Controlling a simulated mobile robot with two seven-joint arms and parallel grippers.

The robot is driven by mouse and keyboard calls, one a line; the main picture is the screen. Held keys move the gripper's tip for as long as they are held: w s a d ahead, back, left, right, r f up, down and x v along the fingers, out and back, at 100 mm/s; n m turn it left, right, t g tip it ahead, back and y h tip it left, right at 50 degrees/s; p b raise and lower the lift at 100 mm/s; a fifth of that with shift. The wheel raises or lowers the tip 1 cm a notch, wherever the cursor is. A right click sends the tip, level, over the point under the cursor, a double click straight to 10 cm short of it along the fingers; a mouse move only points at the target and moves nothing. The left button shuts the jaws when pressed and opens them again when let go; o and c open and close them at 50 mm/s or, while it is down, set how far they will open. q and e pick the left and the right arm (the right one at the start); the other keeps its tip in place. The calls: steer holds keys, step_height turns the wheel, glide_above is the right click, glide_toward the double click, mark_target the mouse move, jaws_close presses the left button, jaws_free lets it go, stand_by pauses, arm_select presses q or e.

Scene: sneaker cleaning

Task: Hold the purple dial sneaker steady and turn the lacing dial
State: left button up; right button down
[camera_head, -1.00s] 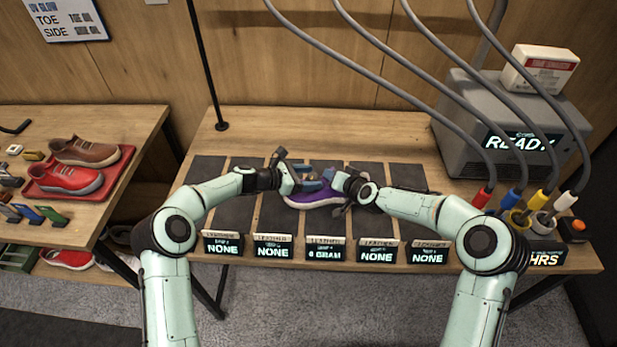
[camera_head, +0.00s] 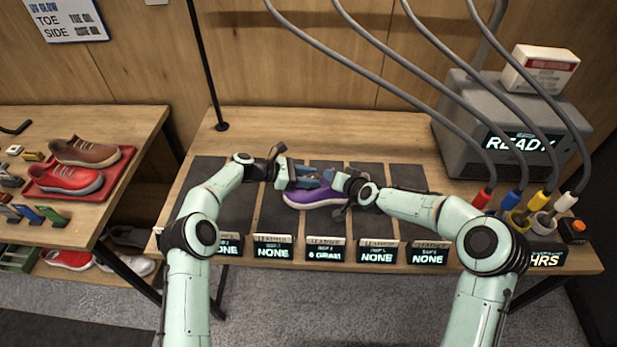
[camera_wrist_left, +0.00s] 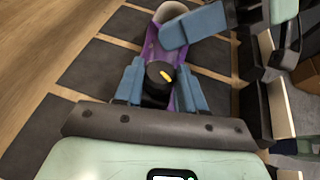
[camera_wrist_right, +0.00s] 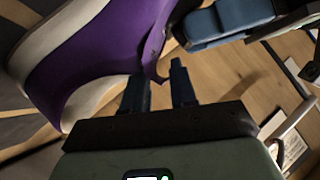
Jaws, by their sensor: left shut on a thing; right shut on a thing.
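The purple sneaker (camera_head: 312,194) with a white sole rests on the dark mat in the middle of the table. My left gripper (camera_head: 304,178) is over its upper; in the left wrist view its blue fingers are shut on the black lacing dial (camera_wrist_left: 158,76), one on each side. The dial has a yellow mark on top. My right gripper (camera_head: 336,181) is at the sneaker's right end. In the right wrist view its fingers (camera_wrist_right: 158,82) are shut on a thin edge of the purple upper (camera_wrist_right: 95,55). In the head view, the grippers hide the dial.
Small label displays (camera_head: 325,249) line the table's front edge. A grey machine (camera_head: 510,130) with hoses stands at the right. A side table at left holds a red tray (camera_head: 125,160) with a red and a brown shoe. The table behind the mats is clear.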

stand_by(0.3)
arm_select(q)
steer(key=o, duration=1.1)
steer(key=v, duration=1.2)
steer(key=shift+r, duration=0.1)
